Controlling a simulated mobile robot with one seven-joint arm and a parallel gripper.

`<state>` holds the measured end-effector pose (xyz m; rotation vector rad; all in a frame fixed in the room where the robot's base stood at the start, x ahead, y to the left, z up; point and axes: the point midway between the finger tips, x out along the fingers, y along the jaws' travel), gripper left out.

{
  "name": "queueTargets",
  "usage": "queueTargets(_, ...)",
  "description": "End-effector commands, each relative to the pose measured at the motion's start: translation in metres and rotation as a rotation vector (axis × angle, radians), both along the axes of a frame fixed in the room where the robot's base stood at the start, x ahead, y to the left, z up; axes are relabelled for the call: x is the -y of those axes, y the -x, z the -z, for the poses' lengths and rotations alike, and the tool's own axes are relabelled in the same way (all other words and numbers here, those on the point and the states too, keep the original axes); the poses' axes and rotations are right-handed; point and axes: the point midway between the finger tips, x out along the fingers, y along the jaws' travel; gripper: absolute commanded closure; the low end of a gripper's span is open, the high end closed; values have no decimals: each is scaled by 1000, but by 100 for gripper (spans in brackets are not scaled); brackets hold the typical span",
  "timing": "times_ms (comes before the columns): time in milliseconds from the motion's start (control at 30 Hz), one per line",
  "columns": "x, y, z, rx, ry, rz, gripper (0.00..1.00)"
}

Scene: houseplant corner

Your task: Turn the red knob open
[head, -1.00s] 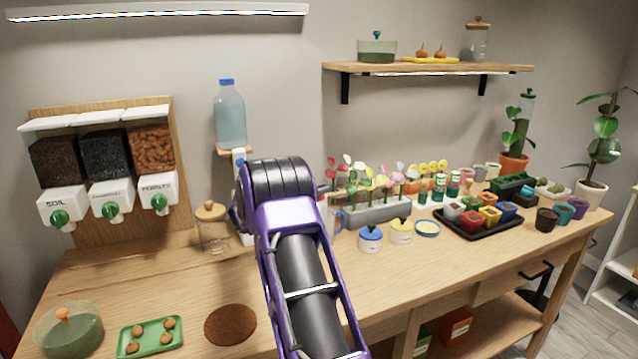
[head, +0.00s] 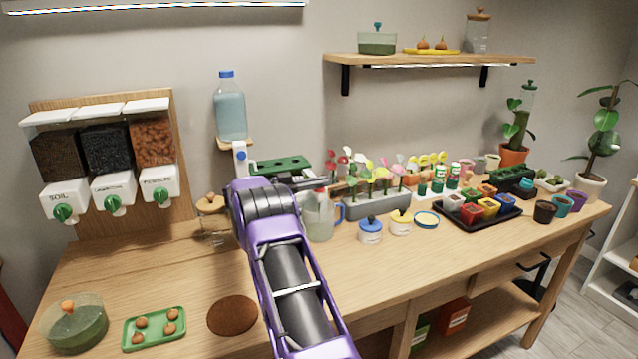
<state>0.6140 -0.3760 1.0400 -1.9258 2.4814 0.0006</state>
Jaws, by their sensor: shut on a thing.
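A blue-capped water bottle (head: 230,105) stands upside-up on a wooden ledge, with a white stand or tap body (head: 240,156) bearing a blue dot just below it. No red knob can be made out; the area under the white body is covered by my purple and black arm.
Left are the soil, charcoal-like and pebble dispensers (head: 113,189) with green knobs. A glass jar (head: 213,225) stands beside my arm, a clear jug (head: 319,218) right of it. A planter (head: 377,207) and lidded pots stand further right.

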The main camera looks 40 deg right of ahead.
Motion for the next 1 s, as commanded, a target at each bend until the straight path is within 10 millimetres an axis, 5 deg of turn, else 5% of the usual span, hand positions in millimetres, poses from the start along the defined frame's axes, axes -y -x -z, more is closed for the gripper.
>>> queueTargets(167, 1, 1, -1, 0, 2, 1, 100)
queueTargets(200, 1, 1, -1, 0, 2, 1, 84)
queueTargets(367, 1, 1, 0, 1, 1, 1, 57)
queueTargets(733, -6, -2, 0, 0, 1, -1, 57)
queueTargets(1000, -54, -15, 0, 1, 1, -3, 57)
